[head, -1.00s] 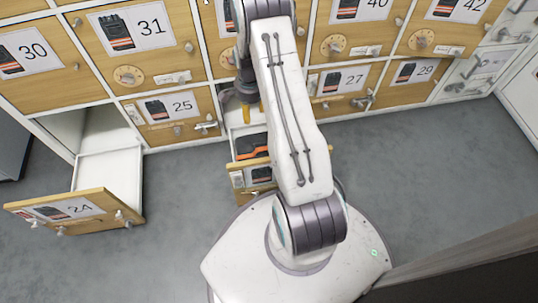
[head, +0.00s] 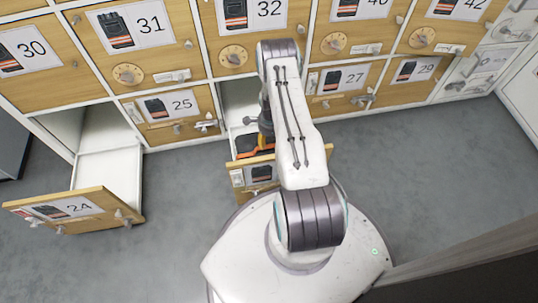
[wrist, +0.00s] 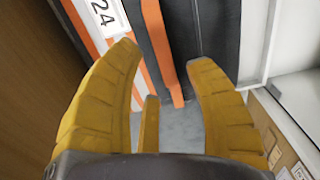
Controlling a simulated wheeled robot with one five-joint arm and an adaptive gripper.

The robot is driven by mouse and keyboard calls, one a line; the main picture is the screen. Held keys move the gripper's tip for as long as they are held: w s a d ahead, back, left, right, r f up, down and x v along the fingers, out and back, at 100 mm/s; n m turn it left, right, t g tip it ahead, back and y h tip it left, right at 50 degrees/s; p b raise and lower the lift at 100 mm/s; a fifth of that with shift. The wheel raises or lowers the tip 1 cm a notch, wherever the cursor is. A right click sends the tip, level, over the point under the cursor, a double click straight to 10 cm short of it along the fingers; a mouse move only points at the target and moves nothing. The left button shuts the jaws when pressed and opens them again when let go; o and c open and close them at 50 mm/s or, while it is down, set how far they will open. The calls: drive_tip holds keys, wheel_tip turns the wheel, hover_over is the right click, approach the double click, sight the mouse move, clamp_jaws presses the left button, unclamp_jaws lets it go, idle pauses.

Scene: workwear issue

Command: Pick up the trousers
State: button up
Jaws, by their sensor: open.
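The trousers (head: 246,143) lie folded in a low pulled-out drawer, dark grey with orange. In the wrist view the dark cloth with orange bands (wrist: 216,32) fills the upper middle, along with a white tag (wrist: 105,15) that appears to read 24. My gripper (wrist: 164,56) has its yellow fingers spread apart, with the cloth showing beyond and between the tips. I cannot tell whether the tips touch it. In the head view my arm hides most of the gripper and part of the trousers.
The drawer front (head: 255,175) stands close to my base. Another open drawer (head: 75,210), numbered 24, sticks out at the left and looks empty. Closed numbered lockers (head: 180,112) line the wall. Grey floor is free at the right.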

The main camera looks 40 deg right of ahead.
sight(269, 146)
drive_tip(key=shift+a+f+b, duration=0.15)
drive_tip(key=shift+f+b, duration=1.4)
drive_tip(key=shift+f, duration=1.15)
drive_tip(key=shift+c, duration=0.2)
clamp_jaws()
drive_tip(key=shift+w+r, duration=0.1)
